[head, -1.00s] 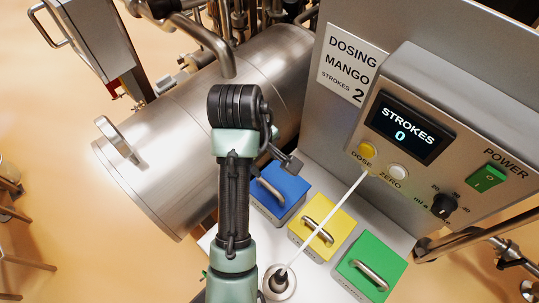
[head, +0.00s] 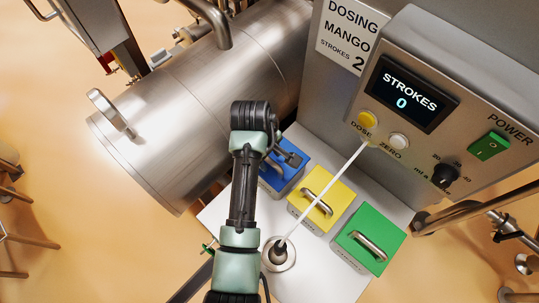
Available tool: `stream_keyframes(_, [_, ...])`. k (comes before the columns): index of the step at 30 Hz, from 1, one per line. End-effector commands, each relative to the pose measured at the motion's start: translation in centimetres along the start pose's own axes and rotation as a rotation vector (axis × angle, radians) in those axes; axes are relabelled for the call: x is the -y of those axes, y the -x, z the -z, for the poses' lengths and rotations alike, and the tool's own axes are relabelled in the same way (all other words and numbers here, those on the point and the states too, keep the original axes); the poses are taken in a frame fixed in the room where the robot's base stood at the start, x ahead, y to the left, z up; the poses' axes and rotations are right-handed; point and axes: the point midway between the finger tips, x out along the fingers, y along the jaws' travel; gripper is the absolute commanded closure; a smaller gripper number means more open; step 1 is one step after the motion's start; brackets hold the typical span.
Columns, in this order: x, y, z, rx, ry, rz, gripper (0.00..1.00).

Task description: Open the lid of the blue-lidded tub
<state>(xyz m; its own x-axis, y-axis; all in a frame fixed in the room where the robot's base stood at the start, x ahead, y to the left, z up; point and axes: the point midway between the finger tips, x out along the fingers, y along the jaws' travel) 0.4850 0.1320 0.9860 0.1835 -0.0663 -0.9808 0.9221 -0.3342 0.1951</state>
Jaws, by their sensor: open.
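The blue-lidded tub (head: 270,179) stands on the white shelf at the left end of a row of three tubs. Its lid looks shut, and my arm hides much of its top, including most of its handle. My gripper (head: 290,158) is at the end of the dark arm, over the far part of the blue lid. The gripper is open. I cannot tell whether it touches the lid handle.
A yellow-lidded tub (head: 322,198) and a green-lidded tub (head: 370,239) stand to the right. A white rod (head: 325,197) slants from a round fitting (head: 279,255) toward the control panel (head: 440,110), which reads strokes 0. A large steel cylinder (head: 195,105) lies at left.

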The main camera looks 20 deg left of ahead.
Motion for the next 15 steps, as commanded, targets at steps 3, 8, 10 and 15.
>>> stream_keyframes(3, [0.03,-0.37,-0.02,0.0,0.0,0.0,0.51])
stream_keyframes(8, [0.01,-0.39,-0.02,0.0,0.0,0.0,0.51])
stream_keyframes(10, [0.02,-0.38,-0.02,0.0,0.0,0.0,0.52])
stream_keyframes(15, [0.02,-0.36,-0.02,0.0,0.0,0.0,0.83])
